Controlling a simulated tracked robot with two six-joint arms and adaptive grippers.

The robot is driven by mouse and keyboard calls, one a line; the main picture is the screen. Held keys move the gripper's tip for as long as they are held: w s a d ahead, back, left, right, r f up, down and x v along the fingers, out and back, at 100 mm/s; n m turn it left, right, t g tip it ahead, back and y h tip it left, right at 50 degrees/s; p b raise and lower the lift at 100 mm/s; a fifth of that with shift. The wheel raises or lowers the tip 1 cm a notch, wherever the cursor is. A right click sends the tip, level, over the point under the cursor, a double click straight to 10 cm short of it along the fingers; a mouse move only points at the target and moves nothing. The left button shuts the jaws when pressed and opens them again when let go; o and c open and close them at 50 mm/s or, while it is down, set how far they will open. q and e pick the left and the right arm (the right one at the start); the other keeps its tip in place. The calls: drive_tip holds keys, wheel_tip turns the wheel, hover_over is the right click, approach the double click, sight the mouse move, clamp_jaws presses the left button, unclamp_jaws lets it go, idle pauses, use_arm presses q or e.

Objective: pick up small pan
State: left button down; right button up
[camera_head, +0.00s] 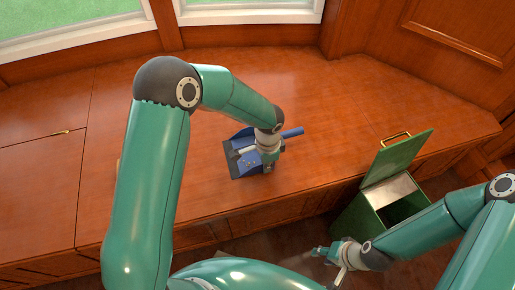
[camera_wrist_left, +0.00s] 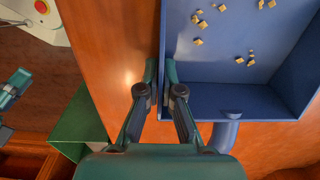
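The small pan is a blue dustpan (camera_head: 237,163) with a dark front lip, at the wooden counter's front part; its handle (camera_head: 292,132) points right. In the left wrist view the pan's floor (camera_wrist_left: 215,100) holds several tan crumbs. My left gripper (camera_head: 268,168) is at the pan's near side. In the wrist view its fingers (camera_wrist_left: 161,72) are close together, one on each side of the pan's side wall, and look shut on it. I cannot tell whether the pan touches the counter. My right gripper (camera_head: 325,262) is low before the counter, its fingers apart and empty.
A green bin (camera_head: 352,218) with its lid (camera_head: 398,157) raised stands at the counter's front right; it also shows in the left wrist view (camera_wrist_left: 82,130). The wooden counter (camera_head: 330,95) is clear around the pan. Windows and panelled walls close off the back.

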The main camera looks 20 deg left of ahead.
use_arm(q)
drive_tip(key=shift+r, duration=0.1)
wheel_tip(320, 180, up, 20)
drive_tip(key=p, duration=0.3)
drive_tip(key=shift+p, duration=0.3)
